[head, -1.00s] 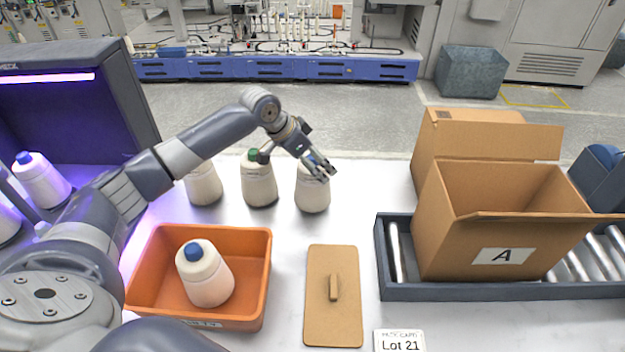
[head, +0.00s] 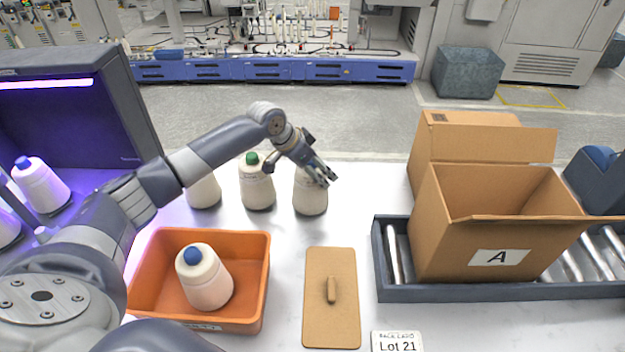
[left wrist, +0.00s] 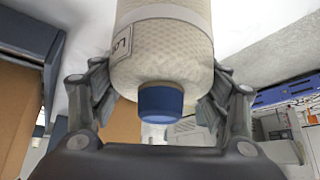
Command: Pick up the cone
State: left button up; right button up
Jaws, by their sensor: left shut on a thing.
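A cream yarn cone (head: 310,200) stands upright at the right end of a back row of cones on the white table. My left gripper (head: 324,176) is at its top and hides its tip in the head view. In the left wrist view the cone (left wrist: 165,60) has a blue tip and a label, and the gripper's fingers (left wrist: 160,100) are shut on its two sides. Another blue-tipped cone (head: 207,280) stands in the orange tray (head: 262,270). A green-tipped cone (head: 257,188) stands left of the gripped one. My right gripper is not in view.
A third cone (head: 203,192) is partly behind my arm. A tan board with a handle (head: 331,325) and a Lot 21 card (head: 397,342) lie in front. An open carton marked A (head: 470,245) sits on a roller conveyor (head: 390,292). A purple-lit cabinet (head: 100,120) stands left.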

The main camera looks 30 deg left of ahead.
pick_arm(q)
notch_tip(320, 180, up, 10)
jog(key=shift+w+r+b, duration=0.1)
jog(key=shift+b, duration=1)
notch_tip(320, 180, up, 20)
jog(key=p, duration=1.5)
